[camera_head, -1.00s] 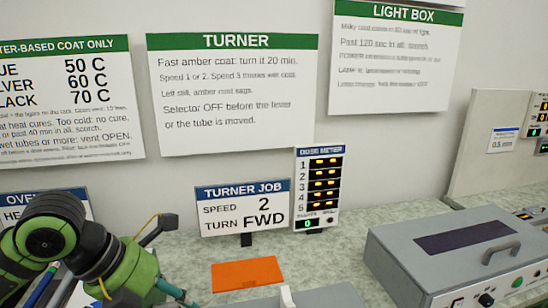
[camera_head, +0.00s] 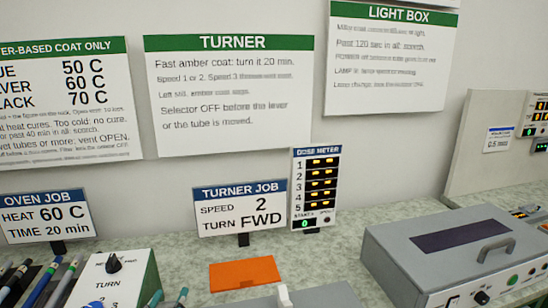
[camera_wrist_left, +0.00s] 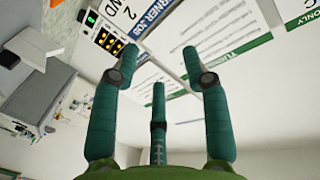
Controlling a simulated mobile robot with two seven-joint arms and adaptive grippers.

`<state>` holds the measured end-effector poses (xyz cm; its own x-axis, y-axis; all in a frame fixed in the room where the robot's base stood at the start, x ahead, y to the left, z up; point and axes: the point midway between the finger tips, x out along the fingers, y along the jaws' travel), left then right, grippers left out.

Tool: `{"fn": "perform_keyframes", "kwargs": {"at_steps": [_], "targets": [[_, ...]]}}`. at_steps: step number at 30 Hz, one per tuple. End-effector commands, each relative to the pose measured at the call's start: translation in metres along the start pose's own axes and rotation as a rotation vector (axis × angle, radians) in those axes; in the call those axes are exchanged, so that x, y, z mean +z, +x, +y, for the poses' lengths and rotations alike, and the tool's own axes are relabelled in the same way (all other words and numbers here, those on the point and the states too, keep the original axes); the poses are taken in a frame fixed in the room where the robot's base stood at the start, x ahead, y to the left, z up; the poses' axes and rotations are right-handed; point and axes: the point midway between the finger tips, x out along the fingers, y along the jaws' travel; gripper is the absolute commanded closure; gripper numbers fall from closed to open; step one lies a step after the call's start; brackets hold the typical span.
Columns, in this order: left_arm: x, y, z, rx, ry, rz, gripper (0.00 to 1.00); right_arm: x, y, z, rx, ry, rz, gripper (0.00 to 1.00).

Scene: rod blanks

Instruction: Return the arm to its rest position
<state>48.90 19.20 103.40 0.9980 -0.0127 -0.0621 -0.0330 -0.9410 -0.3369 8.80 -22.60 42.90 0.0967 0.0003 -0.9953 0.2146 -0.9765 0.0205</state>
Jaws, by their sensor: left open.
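My left gripper (camera_wrist_left: 158,70) shows in the left wrist view with its green fingers spread apart and nothing between them. In that view it faces the wall signs, which appear upside down. My right gripper is in neither view.
A grey light box (camera_head: 470,250) with a handle stands at the right. An orange sheet (camera_head: 245,273) lies on the bench beside the turner job sign (camera_head: 240,208) and dose meter (camera_head: 316,188). A white control box (camera_head: 118,280) and several rods (camera_head: 40,283) are at the lower left.

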Motion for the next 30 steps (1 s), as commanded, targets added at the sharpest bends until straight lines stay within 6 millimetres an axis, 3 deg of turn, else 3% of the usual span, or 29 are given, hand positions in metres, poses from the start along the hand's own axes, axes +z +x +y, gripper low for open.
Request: {"fn": "perform_keyframes", "kwargs": {"at_steps": [1,3,6,12,19,26,30], "targets": [[0.036,-0.011,0.006,0.01,-0.033,-0.136,0.54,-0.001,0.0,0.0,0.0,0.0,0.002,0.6],[0.081,-0.03,0.015,0.032,-0.064,-0.316,0.54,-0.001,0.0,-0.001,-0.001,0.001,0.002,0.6],[0.133,-0.064,0.03,0.078,-0.099,-0.539,0.54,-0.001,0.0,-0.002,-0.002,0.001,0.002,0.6],[0.195,-0.132,0.057,0.178,-0.142,-0.865,0.54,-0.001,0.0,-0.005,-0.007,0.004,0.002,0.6],[0.232,-0.211,0.084,0.31,-0.178,-1.159,0.54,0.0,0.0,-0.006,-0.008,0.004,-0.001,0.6],[0.293,-0.197,0.107,0.322,-0.17,-1.196,0.54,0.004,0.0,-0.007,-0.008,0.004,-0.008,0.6],[0.338,-0.194,0.124,0.33,-0.166,-1.216,0.54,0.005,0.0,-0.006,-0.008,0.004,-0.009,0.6]]}}
